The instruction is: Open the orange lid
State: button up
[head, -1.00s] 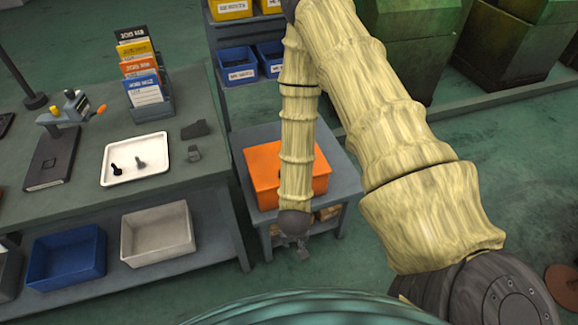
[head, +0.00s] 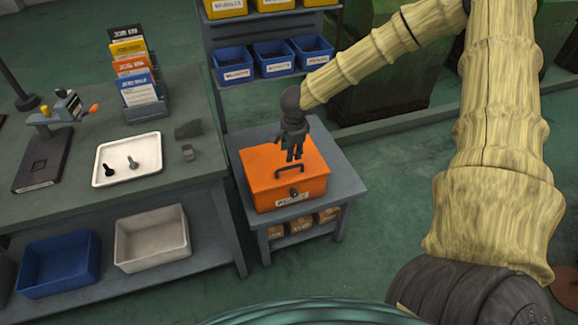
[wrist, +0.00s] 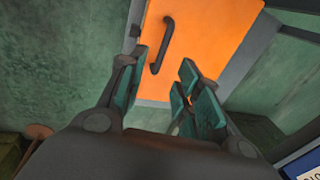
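The orange box with its orange lid (head: 262,165) sits on a small grey table in the head view, and the lid is closed. A dark handle (head: 290,171) stands on the lid, and a dark round latch (head: 294,192) and a white label are on the front. My gripper (head: 291,157) is above the lid, just behind the handle in the picture, pointing down. In the wrist view the orange lid (wrist: 205,40) and handle (wrist: 163,45) show beyond my gripper (wrist: 165,85). Its fingers are spread apart with nothing between them. The handle appears outside the grip.
The small grey table (head: 347,182) has a lower shelf with several small boxes. A workbench (head: 80,205) with a white tray (head: 127,160) and a binder rack stands at the left. A shelf with blue bins (head: 273,58) is behind. Open floor lies at the right.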

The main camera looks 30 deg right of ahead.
aim_at(289, 167)
jog(key=shift+w+d+f+p, duration=0.15)
jog(key=shift+w+f, duration=0.25)
jog(key=shift+f, duration=1.25)
jog(key=shift+w+d+f+p, duration=0.15)
jog(key=shift+w+f, duration=0.3)
jog(key=shift+f, duration=1.25)
jog(key=shift+w+d+f+p, duration=0.15)
jog(key=shift+w+f, duration=0.25)
jog(key=shift+f, duration=1.25)
jog(key=shift+a, duration=0.1)
grip_shut()
